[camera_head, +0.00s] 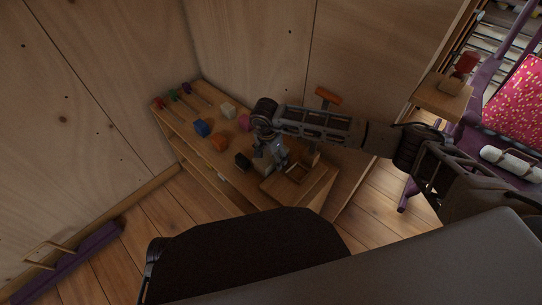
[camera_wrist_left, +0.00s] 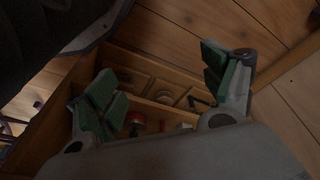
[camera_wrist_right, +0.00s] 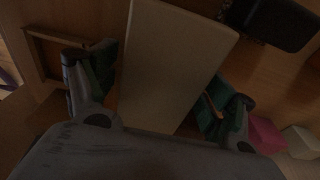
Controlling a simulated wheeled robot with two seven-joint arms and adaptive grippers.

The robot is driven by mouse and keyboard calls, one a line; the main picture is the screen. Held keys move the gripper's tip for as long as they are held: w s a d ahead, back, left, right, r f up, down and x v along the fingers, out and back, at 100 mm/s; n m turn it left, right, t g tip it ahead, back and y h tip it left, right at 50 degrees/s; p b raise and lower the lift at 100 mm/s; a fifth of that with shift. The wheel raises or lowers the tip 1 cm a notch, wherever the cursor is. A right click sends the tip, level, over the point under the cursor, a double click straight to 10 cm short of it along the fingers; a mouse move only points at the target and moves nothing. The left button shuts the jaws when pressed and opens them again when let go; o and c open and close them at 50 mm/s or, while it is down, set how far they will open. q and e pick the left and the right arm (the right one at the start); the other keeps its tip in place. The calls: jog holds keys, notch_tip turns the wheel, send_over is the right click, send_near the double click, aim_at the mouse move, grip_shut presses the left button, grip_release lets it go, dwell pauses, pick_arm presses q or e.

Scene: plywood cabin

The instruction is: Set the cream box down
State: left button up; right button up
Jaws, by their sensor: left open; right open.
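The cream box (camera_wrist_right: 178,50) fills the middle of the right wrist view as a tall pale block. My right gripper (camera_wrist_right: 160,78) is open, with one finger on each side of it; whether the pads touch it cannot be told. In the head view my right gripper (camera_head: 270,158) points down over the bench top (camera_head: 200,122), between a black block (camera_head: 242,161) and a wooden tray (camera_head: 298,173), hiding most of the box. The box's underside is hidden. My left gripper (camera_wrist_left: 158,70) is open and empty in the left wrist view, outside the head view.
Blue (camera_head: 202,128), orange (camera_head: 219,142), pink (camera_head: 245,122) and white (camera_head: 228,110) blocks stand on the bench left of the right gripper. Several screwdrivers (camera_head: 176,96) lie at its far left end. An orange-handled thing (camera_head: 327,96) is behind my right arm. A compartmented shelf (camera_wrist_left: 150,68) lies beneath my left gripper.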

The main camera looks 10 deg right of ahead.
aim_at(268, 156)
pick_arm(q)
jog(key=shift+r, duration=0.1)
pick_arm(e)
jog(key=shift+r, duration=0.1)
jog(key=shift+r, duration=0.25)
pick_arm(q)
jog(key=f, duration=0.1)
jog(key=f+p, duration=0.1)
jog(key=s+f+p, duration=0.1)
jog(key=shift+a+f+g, duration=0.1)
jog(key=shift+a+g, duration=0.2)
jog(key=shift+a, duration=0.05)
pick_arm(e)
notch_tip(268, 156, up, 12)
jog(key=a, duration=0.1)
jog(key=shift+s+a+f, duration=0.15)
jog(key=shift+s+f, duration=0.1)
jog(key=shift+s, duration=0.15)
pick_arm(q)
jog(key=shift+w, duration=0.1)
pick_arm(e)
jog(key=shift+o, duration=0.5)
jog(key=shift+a, duration=0.1)
